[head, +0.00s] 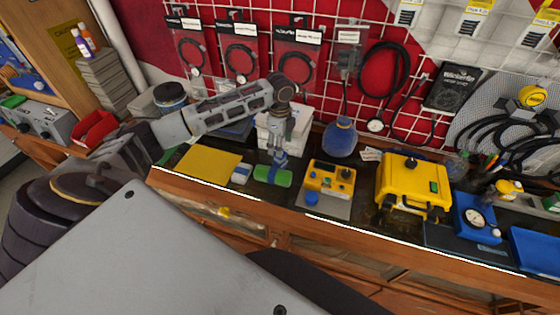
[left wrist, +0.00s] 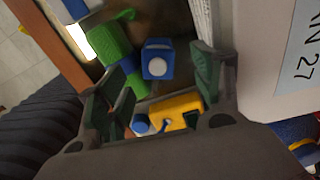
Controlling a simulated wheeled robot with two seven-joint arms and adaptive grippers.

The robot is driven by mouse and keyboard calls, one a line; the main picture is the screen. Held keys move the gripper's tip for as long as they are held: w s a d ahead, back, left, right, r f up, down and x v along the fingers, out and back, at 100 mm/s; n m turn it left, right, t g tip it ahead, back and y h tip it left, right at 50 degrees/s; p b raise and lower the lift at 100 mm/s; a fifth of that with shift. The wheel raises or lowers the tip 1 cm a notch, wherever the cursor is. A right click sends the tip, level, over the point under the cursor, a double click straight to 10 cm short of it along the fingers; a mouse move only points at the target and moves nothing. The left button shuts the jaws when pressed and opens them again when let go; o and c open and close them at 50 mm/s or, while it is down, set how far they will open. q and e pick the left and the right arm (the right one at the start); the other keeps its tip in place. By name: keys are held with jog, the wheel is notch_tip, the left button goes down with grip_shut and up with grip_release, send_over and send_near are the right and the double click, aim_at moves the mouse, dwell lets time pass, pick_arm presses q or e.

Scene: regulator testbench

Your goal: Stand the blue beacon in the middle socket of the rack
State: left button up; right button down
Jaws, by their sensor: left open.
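A small blue block with a round white top (left wrist: 157,58), which may be the blue beacon, shows between and beyond my left fingertips in the left wrist view. In the head view, a blue piece (head: 281,158) shows just below my left gripper (head: 279,148), behind a green block (head: 272,177). My left gripper (left wrist: 160,82) is open, and I see nothing clamped in it. The green block (left wrist: 108,42) and another blue part (left wrist: 136,84) lie beside the left finger in the left wrist view. I cannot pick out the rack or its middle socket with certainty. My right gripper is out of view.
A yellow control box (head: 330,178) with a blue knob (head: 312,198) stands right of the green block. A yellow case (head: 413,182) is farther right. A white box (head: 283,130) stands behind my gripper. A yellow sheet (head: 208,165) lies left, near the wooden bench edge.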

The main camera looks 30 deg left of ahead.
pick_arm(q)
jog(key=shift+s+f+p, duration=0.1)
jog(key=shift+f+p, duration=0.45)
jog(key=shift+f, duration=2)
jog(key=c, duration=1.3)
jog(key=shift+r+b, duration=0.7)
jog(key=shift+r, duration=4.35)
